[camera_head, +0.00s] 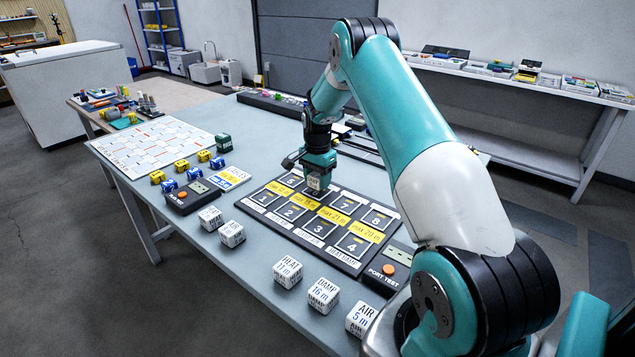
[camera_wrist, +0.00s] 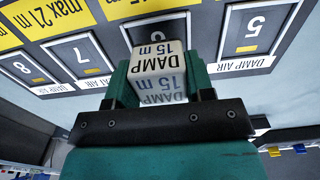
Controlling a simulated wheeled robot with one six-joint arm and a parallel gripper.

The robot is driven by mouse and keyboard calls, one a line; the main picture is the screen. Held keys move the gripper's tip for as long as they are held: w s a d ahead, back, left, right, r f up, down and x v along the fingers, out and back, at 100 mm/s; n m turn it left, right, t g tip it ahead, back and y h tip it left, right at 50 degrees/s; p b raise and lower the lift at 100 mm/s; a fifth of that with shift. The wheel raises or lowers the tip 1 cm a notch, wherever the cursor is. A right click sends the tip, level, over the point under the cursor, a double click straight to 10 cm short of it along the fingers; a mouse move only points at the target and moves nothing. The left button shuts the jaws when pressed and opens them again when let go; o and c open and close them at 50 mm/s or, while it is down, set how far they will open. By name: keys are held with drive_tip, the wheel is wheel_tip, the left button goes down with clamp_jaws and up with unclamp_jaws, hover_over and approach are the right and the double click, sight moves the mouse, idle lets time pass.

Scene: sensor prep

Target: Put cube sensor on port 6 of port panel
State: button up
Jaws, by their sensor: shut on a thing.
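My gripper (camera_head: 316,176) is shut on a white cube sensor (camera_wrist: 158,70) marked DAMP 15 m, held between its green fingers. The cube also shows in the head view (camera_head: 313,182), below the gripper at the back row of the port panel (camera_head: 319,229). The dark panel has numbered square ports in two rows, with yellow max-distance labels between them. In the wrist view, port 7 (camera_wrist: 80,56) is left of the cube and port 5 (camera_wrist: 255,27) is right of it. I cannot tell whether the cube touches the panel.
Several other white cubes, such as the HEAT 11 m cube (camera_head: 288,272) and AIR 5 m cube (camera_head: 361,318), stand along the near table edge. A port test box (camera_head: 389,268) sits right of the panel. Small yellow and blue cubes (camera_head: 182,165) stand at the left.

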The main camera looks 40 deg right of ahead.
drive_tip(key=shift+f, duration=0.8)
drive_tip(key=shift+f, duration=0.1)
drive_tip(key=o, duration=0.9)
drive_tip(key=shift+o, duration=0.2)
